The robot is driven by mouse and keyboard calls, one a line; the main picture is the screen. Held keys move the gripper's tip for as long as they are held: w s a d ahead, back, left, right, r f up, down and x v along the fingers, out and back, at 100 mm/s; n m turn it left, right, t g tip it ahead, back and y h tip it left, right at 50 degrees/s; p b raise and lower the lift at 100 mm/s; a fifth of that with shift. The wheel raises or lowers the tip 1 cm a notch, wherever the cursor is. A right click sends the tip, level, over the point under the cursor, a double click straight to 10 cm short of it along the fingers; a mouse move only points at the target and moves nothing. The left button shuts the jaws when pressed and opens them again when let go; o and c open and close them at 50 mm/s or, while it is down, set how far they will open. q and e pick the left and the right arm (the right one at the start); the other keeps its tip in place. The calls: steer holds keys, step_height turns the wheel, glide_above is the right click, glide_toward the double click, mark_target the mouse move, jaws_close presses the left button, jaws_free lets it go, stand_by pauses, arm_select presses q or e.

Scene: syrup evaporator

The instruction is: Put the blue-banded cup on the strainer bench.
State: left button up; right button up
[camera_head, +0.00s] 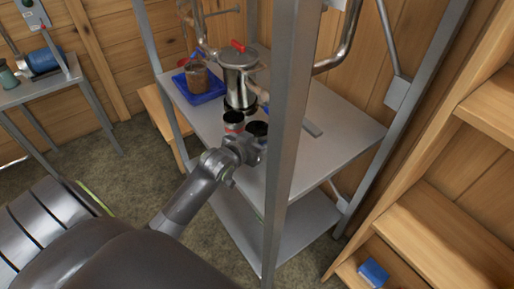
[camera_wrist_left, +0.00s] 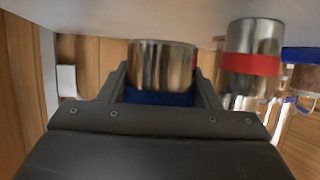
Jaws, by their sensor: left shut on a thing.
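The blue-banded cup (camera_wrist_left: 160,68) is a shiny metal cup held between the fingers of my left gripper (camera_wrist_left: 158,92) in the left wrist view, its blue band low between the fingers. In the head view the cup's dark open mouth (camera_head: 258,128) shows just beyond my left gripper (camera_head: 250,148), over a grey metal bench (camera_head: 345,125). I cannot tell whether the cup touches the bench top. Which surface is the strainer bench is not marked. My right gripper is not in view.
A red-banded metal cup (camera_head: 232,122) stands close left of the held cup. Behind are a lidded metal pot (camera_head: 239,75) and a blue tray (camera_head: 203,92) with a brown jar (camera_head: 196,76). A grey post (camera_head: 290,110) rises in front. A smaller table (camera_head: 40,92) stands far left.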

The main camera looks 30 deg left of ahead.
arm_select(q)
steer(key=shift+f, duration=1.8)
steer(key=o, duration=1)
steer(key=shift+f, duration=0.1)
steer(key=shift+r, duration=0.25)
steer(key=shift+s, duration=0.35)
steer(key=v, duration=1.1)
steer(key=shift+s+r, duration=0.15)
